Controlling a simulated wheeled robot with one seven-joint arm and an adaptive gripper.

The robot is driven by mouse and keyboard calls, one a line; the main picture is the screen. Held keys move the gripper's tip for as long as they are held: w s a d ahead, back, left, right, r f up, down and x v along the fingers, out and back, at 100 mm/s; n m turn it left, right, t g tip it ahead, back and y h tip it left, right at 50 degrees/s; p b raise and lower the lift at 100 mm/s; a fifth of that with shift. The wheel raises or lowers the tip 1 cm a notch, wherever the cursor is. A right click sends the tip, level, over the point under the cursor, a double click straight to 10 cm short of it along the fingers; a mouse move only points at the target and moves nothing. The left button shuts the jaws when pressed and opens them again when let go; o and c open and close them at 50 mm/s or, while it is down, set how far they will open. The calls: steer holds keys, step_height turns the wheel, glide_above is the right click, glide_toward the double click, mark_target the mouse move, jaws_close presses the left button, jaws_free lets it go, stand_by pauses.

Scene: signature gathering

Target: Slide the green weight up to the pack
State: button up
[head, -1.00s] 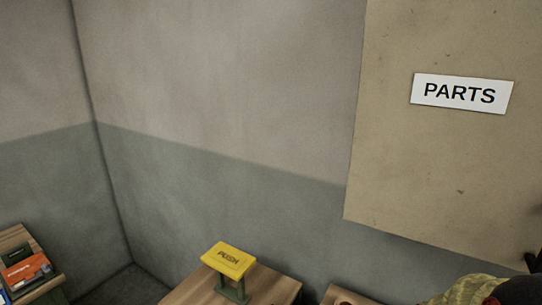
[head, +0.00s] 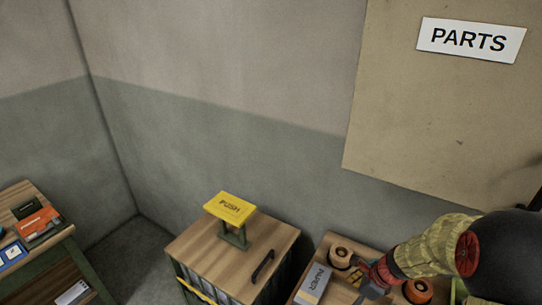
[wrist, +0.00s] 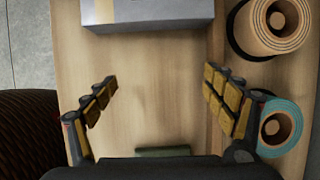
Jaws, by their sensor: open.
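The pack is a pale grey box (wrist: 150,14) at the top of the wrist view. In the head view it is the box with dark lettering (head: 314,284) at the lower edge. A dark green block (wrist: 162,152), which looks like the green weight, shows at the bottom of the wrist view, mostly hidden behind my gripper's body. My gripper (wrist: 160,80) is open and empty over bare wood. Its two fingers are spread wide, with the pack ahead of them and the green block back between their bases.
A tan roll (wrist: 275,22) and a teal-edged roll (wrist: 281,126) stand along the right in the wrist view. Bare wood lies between pack and block. In the head view a yellow PUSH stand (head: 232,208) is on the neighbouring cabinet (head: 190,248).

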steer(key=shift+w+a+p, duration=0.2)
steer(key=shift+w+a, duration=0.25)
steer(key=shift+a, duration=0.3)
steer(key=shift+w+a+p, duration=0.25)
steer(key=shift+w+a, duration=0.2)
steer(key=shift+a, duration=0.3)
steer(key=shift+w+a+p, duration=0.2)
steer(key=shift+w+a, duration=0.25)
steer(key=shift+a, duration=0.3)
steer(key=shift+s+d+p, duration=0.15)
steer(key=shift+s+d, duration=1.6)
steer(key=shift+d, duration=1.1)
steer(key=shift+s+d+p, duration=0.15)
steer(key=shift+s+d, duration=1.55)
steer(key=shift+d, duration=1.15)
steer(key=shift+s+d+p, duration=0.15)
steer(key=shift+s+d, duration=1.6)
steer(key=shift+d, duration=1.1)
